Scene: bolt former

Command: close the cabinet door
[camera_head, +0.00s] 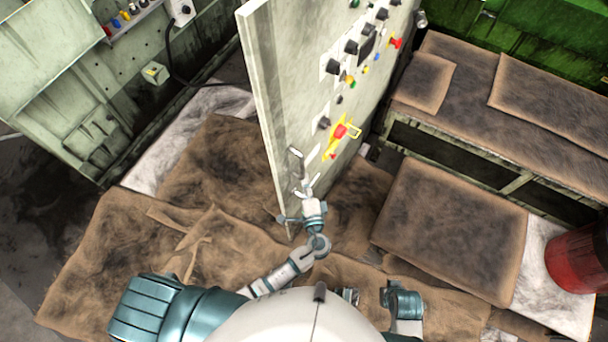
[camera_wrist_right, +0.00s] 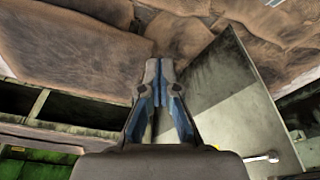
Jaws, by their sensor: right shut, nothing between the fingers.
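The cabinet door (camera_head: 270,100) is a pale grey panel standing open, seen nearly edge-on in the head view. Its right face carries knobs, buttons and a red-and-yellow switch (camera_head: 340,132). A small metal handle (camera_head: 296,155) sits near its lower part. My left gripper (camera_head: 306,188) is just below this handle, close to the door; its fingers look apart, and contact cannot be told. The door also shows in the right wrist view (camera_wrist_right: 225,100), with a metal handle (camera_wrist_right: 262,157). My right gripper (camera_wrist_right: 160,68) is shut and empty, with the door to its right in that view.
A green-grey cabinet body (camera_head: 75,80) stands at the upper left. Brown mats (camera_head: 450,225) cover the floor. A low bench (camera_head: 470,85) is at the right, and a red bin (camera_head: 577,262) stands at the right edge.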

